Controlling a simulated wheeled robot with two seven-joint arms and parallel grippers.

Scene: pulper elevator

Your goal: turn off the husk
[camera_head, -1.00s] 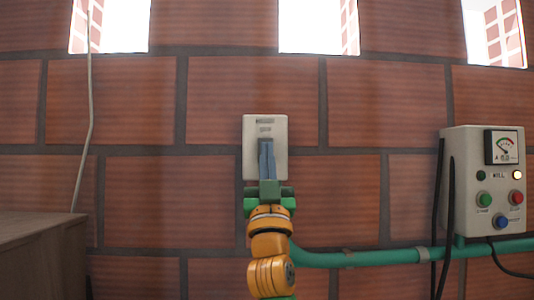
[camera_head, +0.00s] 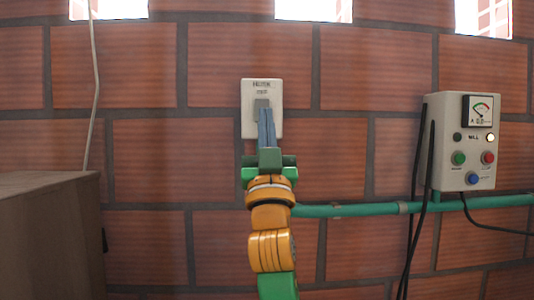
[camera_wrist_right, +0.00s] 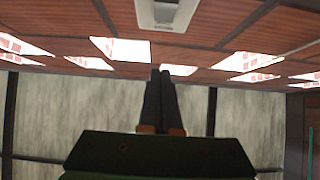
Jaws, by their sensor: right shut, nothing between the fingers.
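A pale switch plate (camera_head: 262,92) with small dark lettering and a grey rocker (camera_head: 261,103) is fixed to the brick wall. My right gripper (camera_head: 266,112) is in front of it, fingers closed together and pointing up at the rocker, with nothing between them. The fingertips overlap the lower part of the rocker in the head view; I cannot tell whether they touch it. In the right wrist view the plate (camera_wrist_right: 168,14) shows at the top edge, and the shut fingers (camera_wrist_right: 160,78) point toward it with a visible gap in the picture. My left gripper is not in view.
A grey control box (camera_head: 450,140) with a gauge, lit lamp and coloured buttons hangs on the wall at right. A green pipe (camera_head: 350,209) runs along the wall below. A brown cabinet (camera_head: 50,235) stands at lower left.

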